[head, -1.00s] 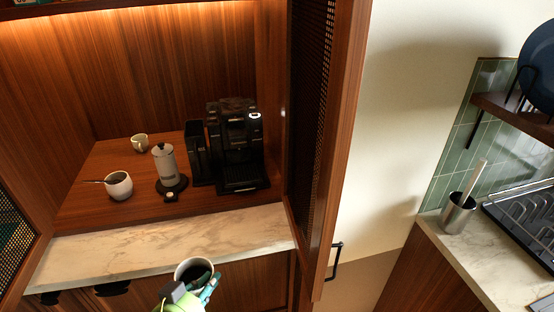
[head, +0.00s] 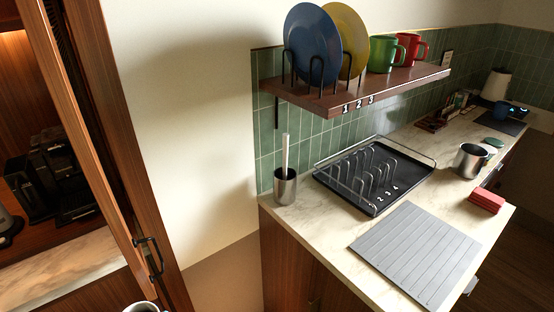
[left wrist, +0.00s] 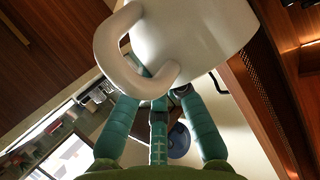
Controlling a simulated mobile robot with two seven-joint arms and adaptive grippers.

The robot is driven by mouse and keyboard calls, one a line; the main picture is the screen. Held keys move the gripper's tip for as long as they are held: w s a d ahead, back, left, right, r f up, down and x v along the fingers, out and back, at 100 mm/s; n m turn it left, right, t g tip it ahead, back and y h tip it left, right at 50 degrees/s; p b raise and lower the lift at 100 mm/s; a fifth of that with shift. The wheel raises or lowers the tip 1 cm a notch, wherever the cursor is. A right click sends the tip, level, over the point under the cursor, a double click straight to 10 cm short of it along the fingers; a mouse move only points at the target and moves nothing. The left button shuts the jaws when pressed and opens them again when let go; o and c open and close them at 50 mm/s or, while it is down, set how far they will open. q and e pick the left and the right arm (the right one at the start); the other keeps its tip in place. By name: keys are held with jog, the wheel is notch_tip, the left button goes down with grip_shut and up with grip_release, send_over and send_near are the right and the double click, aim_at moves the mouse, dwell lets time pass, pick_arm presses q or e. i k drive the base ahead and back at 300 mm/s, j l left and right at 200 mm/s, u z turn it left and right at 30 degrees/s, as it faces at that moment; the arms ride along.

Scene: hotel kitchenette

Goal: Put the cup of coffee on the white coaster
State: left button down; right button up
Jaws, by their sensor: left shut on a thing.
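A white cup (left wrist: 195,45) with a handle fills the top of the left wrist view. The teal fingers of my left gripper (left wrist: 165,92) are shut on it from below. In the head view only a bit of the cup's rim (head: 142,307) shows at the bottom edge; the coffee inside is hidden. The left gripper is below the head view's frame. I cannot make out a white coaster in these frames. My right gripper is not in view.
A marble counter (head: 335,240) on the right holds a grey ribbed mat (head: 415,252), a black dish rack (head: 375,178), a metal utensil cup (head: 285,188), a metal pot (head: 470,161) and a red stack (head: 487,200). A shelf (head: 400,84) overhangs it. A cabinet door (head: 130,150) stands open at left.

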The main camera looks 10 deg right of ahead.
aim_at(490, 149)
jog(key=l, duration=0.55)
jog(key=k+l, duration=0.15)
jog(key=l, duration=0.4)
jog(key=l+u, duration=0.1)
jog(key=l, duration=0.45)
jog(key=k+l, duration=0.15)
jog(key=l, duration=0.35)
jog(key=l+u, duration=0.2)
jog(key=l, duration=1.6)
jog(key=i+l, duration=0.15)
jog(key=l, duration=0.35)
jog(key=i+l+u, duration=0.1)
jog(key=l, duration=0.45)
jog(key=i+l, duration=0.15)
jog(key=l, duration=0.35)
jog(key=i+l, duration=0.1)
jog(key=l, duration=0.45)
jog(key=i+l+u, duration=0.1)
jog(key=l, duration=0.4)
jog(key=i+l, duration=0.15)
jog(key=l, duration=0.4)
jog(key=i+l, duration=0.15)
jog(key=l, duration=0.25)
jog(key=i+l, duration=0.15)
jog(key=l, duration=0.3)
jog(key=i+l, duration=0.1)
jog(key=l, duration=0.3)
jog(key=i+l+u, duration=0.1)
jog(key=l, duration=0.35)
jog(key=i, duration=0.05)
